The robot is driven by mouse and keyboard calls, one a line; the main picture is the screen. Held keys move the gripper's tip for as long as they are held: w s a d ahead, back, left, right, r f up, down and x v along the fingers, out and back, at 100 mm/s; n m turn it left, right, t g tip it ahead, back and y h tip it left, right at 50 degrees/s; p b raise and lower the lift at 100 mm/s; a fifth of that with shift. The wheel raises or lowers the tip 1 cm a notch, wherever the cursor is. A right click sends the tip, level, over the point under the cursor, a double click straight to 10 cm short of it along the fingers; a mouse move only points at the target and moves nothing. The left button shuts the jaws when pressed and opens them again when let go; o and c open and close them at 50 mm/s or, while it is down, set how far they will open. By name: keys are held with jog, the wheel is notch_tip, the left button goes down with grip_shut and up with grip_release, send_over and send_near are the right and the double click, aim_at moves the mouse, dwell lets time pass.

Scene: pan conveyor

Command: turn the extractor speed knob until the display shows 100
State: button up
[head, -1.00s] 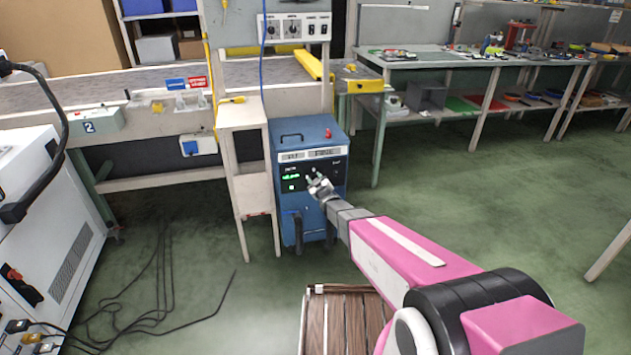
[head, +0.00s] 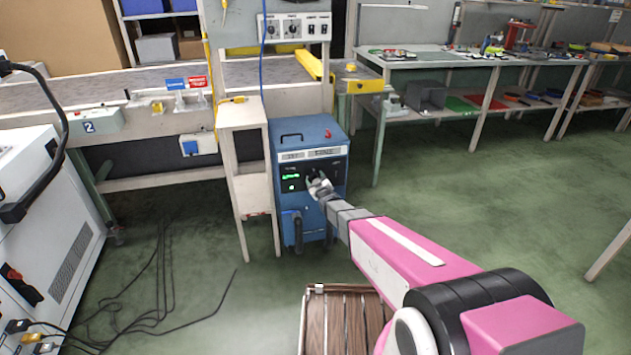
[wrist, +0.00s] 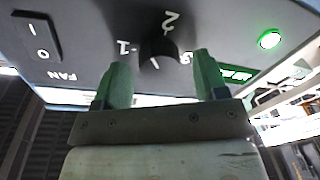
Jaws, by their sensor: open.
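The blue extractor cabinet (head: 310,210) stands on the floor with a dark control panel on its upper front. In the wrist view the black speed knob (wrist: 158,50) sits on that panel, with numbers 1 and 2 printed around it. My gripper (wrist: 163,78) is open, its two green fingertips apart on either side just short of or beside the knob; I cannot tell whether they touch it. The green display (wrist: 236,75) is partly hidden by the right finger and unreadable. In the head view the display (head: 291,177) is a small lit patch, too small to read, and my gripper (head: 317,179) covers the knob.
A fan switch (wrist: 37,36) and a lit green lamp (wrist: 270,39) flank the knob. A pale wooden stand (head: 243,117) is close on the cabinet's left. A slatted wooden platform (head: 340,320) lies in front. Open floor extends to the right.

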jog(key=v, duration=1)
jog(key=shift+s+d, duration=0.2)
jog(key=shift+s, duration=0.15)
jog(key=s+d+m+g+h, duration=0.5)
jog(key=d+g+h, duration=0.15)
jog(key=d, duration=0.55)
jog(key=s+d+r+m+g, duration=0.2)
jog(key=s+g, duration=0.3)
jog(key=s, duration=0.4)
jog(key=s+d+r+m+g, duration=0.2)
jog(key=s+d+g, duration=0.3)
jog(key=s, duration=0.5)
jog(key=shift+d+r+m+g, duration=0.3)
jog(key=shift+r+g, duration=0.15)
jog(key=shift+r, duration=0.4)
dwell(0.9)
